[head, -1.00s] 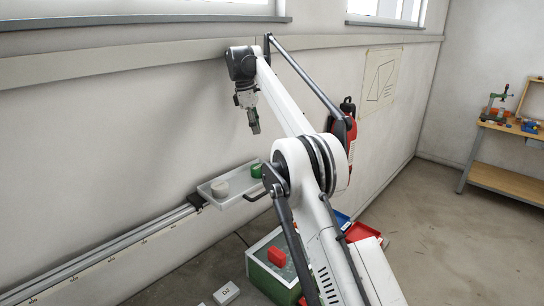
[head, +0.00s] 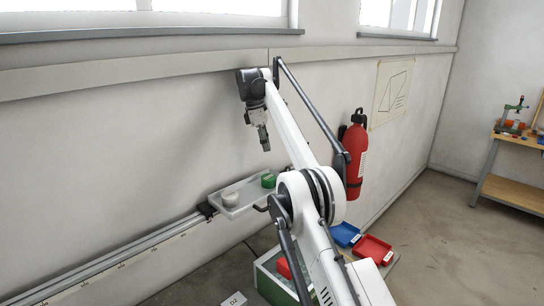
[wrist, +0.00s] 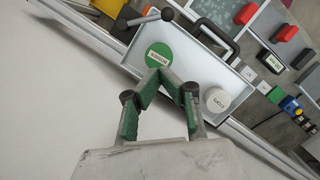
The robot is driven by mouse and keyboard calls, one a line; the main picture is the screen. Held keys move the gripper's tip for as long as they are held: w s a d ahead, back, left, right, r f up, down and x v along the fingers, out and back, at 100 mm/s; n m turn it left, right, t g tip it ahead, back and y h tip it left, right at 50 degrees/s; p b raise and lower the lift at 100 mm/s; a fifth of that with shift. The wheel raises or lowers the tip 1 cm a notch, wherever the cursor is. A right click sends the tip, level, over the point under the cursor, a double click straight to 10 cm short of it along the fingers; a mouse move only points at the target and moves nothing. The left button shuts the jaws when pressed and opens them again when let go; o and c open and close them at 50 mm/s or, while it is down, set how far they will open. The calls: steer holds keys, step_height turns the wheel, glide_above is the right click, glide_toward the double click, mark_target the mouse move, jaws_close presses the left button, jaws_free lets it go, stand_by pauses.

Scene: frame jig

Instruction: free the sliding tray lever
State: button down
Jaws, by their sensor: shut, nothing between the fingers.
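The sliding tray (head: 232,211) is a pale shallow tray on a wall rail, below my gripper (head: 265,142) in the head view. It holds a green round piece (head: 268,181) and a white round piece (head: 230,197). In the wrist view the tray (wrist: 190,68) shows the green piece (wrist: 159,54), the white piece (wrist: 217,99) and a black handle (wrist: 216,38) on its far side. A grey lever rod with a dark end (wrist: 147,18) lies at the tray's upper left corner. My gripper (wrist: 158,78) is shut and empty, in front of the tray; whether it touches anything is unclear.
The rail (head: 120,258) runs along the wall. A red fire extinguisher (head: 356,155) hangs right of my arm. Blue (head: 345,233) and red (head: 372,249) bins and a green-sided box (head: 268,283) stand below. A workbench (head: 510,165) is far right, with open floor before it.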

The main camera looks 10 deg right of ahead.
steer(key=b+x, duration=0.4)
steer(key=shift+f, duration=0.1)
steer(key=shift+b+x, duration=0.7)
steer(key=shift+x, duration=0.45)
steer(key=x, duration=0.2)
steer(key=shift+d+f, duration=0.1)
steer(key=shift+f, duration=0.3)
steer(key=shift+s+d+f+p, duration=0.1)
steer(key=shift+s+d+p, duration=0.05)
steer(key=shift+d, duration=0.5)
steer(key=shift+s+d+f+p, duration=0.1)
steer(key=shift+d+f, duration=0.05)
steer(key=shift+d, duration=0.5)
steer(key=shift+s+d+f+p, duration=0.1)
steer(key=shift+s+d+p, duration=0.05)
steer(key=shift+d, duration=0.5)
steer(key=shift+a, duration=0.15)
